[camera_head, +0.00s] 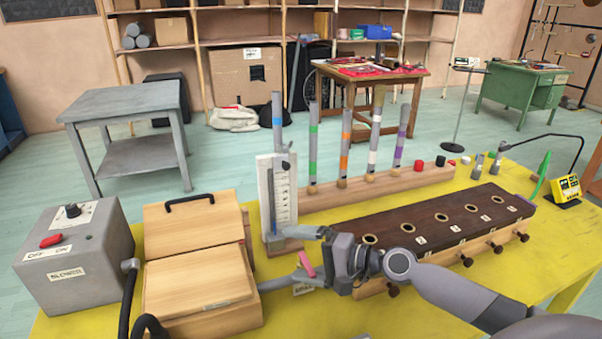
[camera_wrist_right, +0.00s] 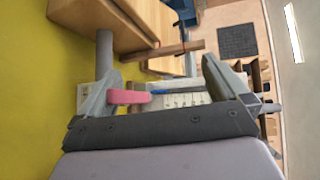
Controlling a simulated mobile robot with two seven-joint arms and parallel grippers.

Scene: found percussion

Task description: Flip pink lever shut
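The pink lever (camera_head: 306,264) sits by the end of a grey pipe that runs from the wooden box (camera_head: 200,281). In the right wrist view the lever (camera_wrist_right: 128,97) lies between my right gripper's fingers, close to the left finger in that picture. I cannot tell whether they touch. My right gripper (camera_head: 303,257) is open, its fingers pointing left in the head view and spread to either side of the lever. The grey pipe (camera_wrist_right: 104,48) shows beyond the left finger in the wrist view. My left gripper is not in view.
A grey control box (camera_head: 90,268) stands left of the wooden box on the yellow table (camera_head: 555,240). A white scale panel (camera_head: 266,190) stands just behind my gripper. A dark block with several holes (camera_head: 480,205) lies right. Several upright tubes (camera_head: 345,140) stand behind.

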